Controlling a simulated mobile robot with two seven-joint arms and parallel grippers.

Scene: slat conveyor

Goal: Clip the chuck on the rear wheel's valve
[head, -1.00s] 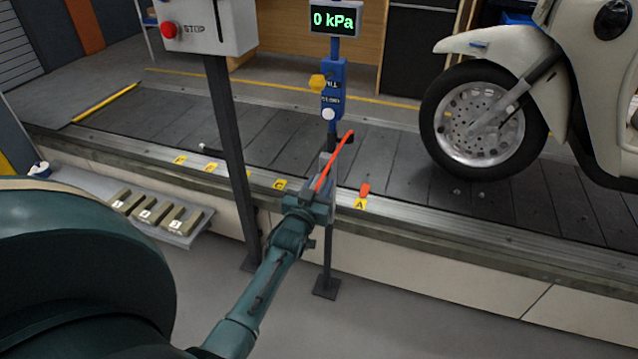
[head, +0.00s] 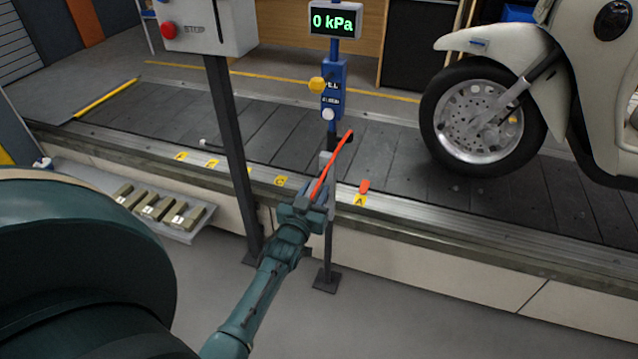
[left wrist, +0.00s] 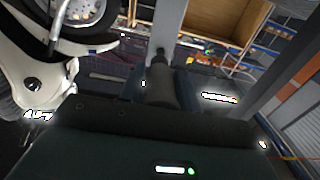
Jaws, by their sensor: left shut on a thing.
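My left gripper (head: 314,200) is in front of the conveyor's near rail, by the inflator post. It is shut on a dark cylindrical piece (left wrist: 160,85), seen between its fingers in the left wrist view; this looks like the chuck. A red hose (head: 335,160) runs from the post down to the gripper. The chuck's tip and any valve are not clearly visible. A cream scooter (head: 590,90) stands on the conveyor. The wheel (head: 483,120) in the head view, with a brake disc and fork, looks like its front wheel. The rear wheel is outside the head view. My right gripper is not in view.
The blue inflator post (head: 333,90) has a display (head: 335,20) reading 0 kPa. A STOP box (head: 207,28) stands on a dark post to the left. A shelf with several blocks (head: 150,208) is at the left. Yellow lettered markers line the rail (head: 430,218).

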